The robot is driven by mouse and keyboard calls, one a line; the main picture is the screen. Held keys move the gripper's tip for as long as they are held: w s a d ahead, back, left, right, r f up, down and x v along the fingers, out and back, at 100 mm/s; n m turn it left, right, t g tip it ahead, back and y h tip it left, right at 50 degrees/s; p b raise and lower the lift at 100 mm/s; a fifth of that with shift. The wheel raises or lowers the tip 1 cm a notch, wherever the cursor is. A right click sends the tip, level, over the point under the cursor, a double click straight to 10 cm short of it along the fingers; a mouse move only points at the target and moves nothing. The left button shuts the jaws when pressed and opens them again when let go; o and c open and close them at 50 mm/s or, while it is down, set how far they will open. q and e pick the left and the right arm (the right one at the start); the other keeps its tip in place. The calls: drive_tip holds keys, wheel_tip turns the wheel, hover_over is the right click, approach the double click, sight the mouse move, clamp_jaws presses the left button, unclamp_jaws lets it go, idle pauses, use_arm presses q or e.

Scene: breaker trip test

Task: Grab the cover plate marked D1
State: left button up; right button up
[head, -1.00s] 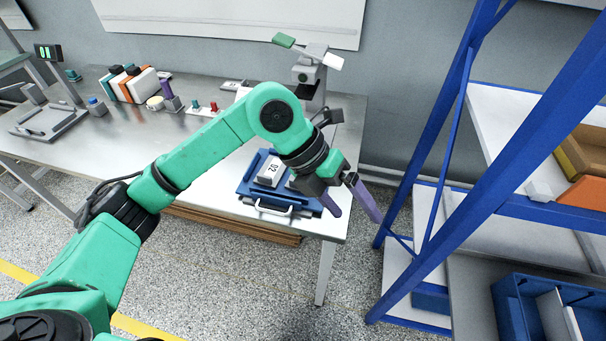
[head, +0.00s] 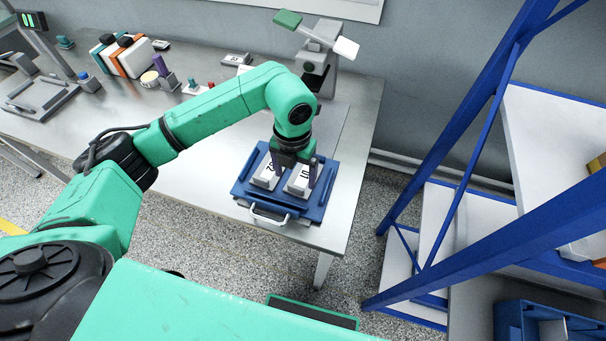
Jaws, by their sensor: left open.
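The cover plate marked D1 (head: 298,183) is a pale block lying on the right side of a blue tray (head: 243,187) near the table's right end. Its label appears upside down. A similar plate marked D2 (head: 264,178) lies beside it on the left. My left gripper (head: 293,175) is open and points down over the tray. The gripper hides the far ends of the plates. I cannot tell whether the fingers touch anything. My right gripper is out of view.
A grey stand with a green and a white arm (head: 320,60) rises behind the tray. Binders (head: 128,58) and small parts sit further left on the steel table (head: 190,170). A blue-framed shelf rack (head: 470,150) stands to the right, across a floor gap.

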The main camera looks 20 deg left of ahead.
sight(296, 186)
use_arm(q)
wheel_tip(296, 186, down, 4)
drive_tip(key=shift+w+d+f+p, duration=0.1)
drive_tip(key=shift+f+p, duration=0.15)
drive_tip(key=shift+p, duration=0.75)
drive_tip(key=shift+f, duration=0.45)
drive_tip(key=c, duration=0.9)
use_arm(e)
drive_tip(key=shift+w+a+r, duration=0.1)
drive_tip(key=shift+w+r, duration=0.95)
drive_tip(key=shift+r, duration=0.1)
use_arm(q)
drive_tip(key=shift+c, duration=0.2)
